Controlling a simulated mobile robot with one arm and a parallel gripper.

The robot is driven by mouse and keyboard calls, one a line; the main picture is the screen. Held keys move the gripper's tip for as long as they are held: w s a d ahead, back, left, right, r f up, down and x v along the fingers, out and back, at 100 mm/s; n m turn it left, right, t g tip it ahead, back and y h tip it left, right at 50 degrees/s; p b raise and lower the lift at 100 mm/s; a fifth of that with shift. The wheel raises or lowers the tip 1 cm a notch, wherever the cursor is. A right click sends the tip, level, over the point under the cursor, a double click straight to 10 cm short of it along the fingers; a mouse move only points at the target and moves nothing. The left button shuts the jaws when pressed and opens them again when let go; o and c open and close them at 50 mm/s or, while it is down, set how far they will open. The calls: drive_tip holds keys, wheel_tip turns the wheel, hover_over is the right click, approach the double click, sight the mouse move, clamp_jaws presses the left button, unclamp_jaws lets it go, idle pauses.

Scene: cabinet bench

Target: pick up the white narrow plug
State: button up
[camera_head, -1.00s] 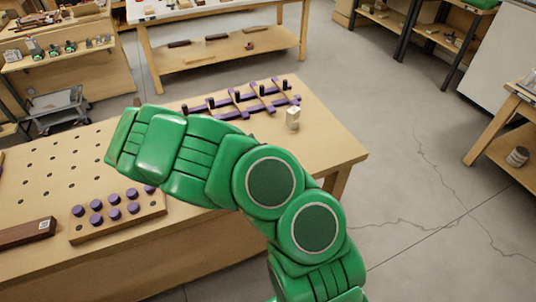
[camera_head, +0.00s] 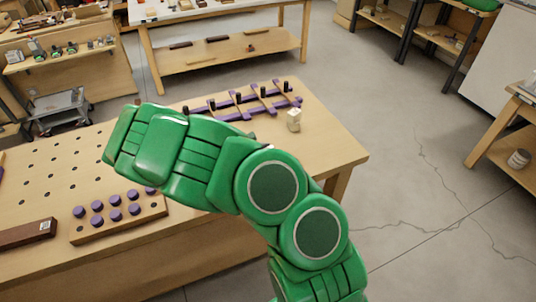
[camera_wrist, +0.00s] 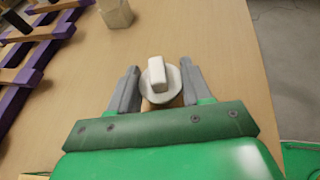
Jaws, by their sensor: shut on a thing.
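The white narrow plug (camera_wrist: 157,73) shows in the wrist view, with a slim upright white block on a round pale flange. My gripper (camera_wrist: 158,90) has its two grey fingers on either side of the flange and is shut on the plug. A tan part shows just below the flange, partly hidden by the gripper body. In the head view my green arm covers the gripper and the plug, so neither is visible there.
A pale block (camera_head: 294,120) stands on the wooden bench (camera_head: 320,150), also in the wrist view (camera_wrist: 116,13). A purple and wood rack (camera_head: 245,100) with dark pegs lies behind it. A board of purple knobs (camera_head: 120,227) and a dark brown bar (camera_head: 27,233) lie at front left.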

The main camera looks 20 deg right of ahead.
drive_tip(key=s+a+r, duration=0.3)
drive_tip(key=s+r, duration=0.8)
drive_tip(key=s, duration=0.2)
drive_tip(key=shift+s+r, duration=0.25)
drive_tip(key=shift+s, duration=0.1)
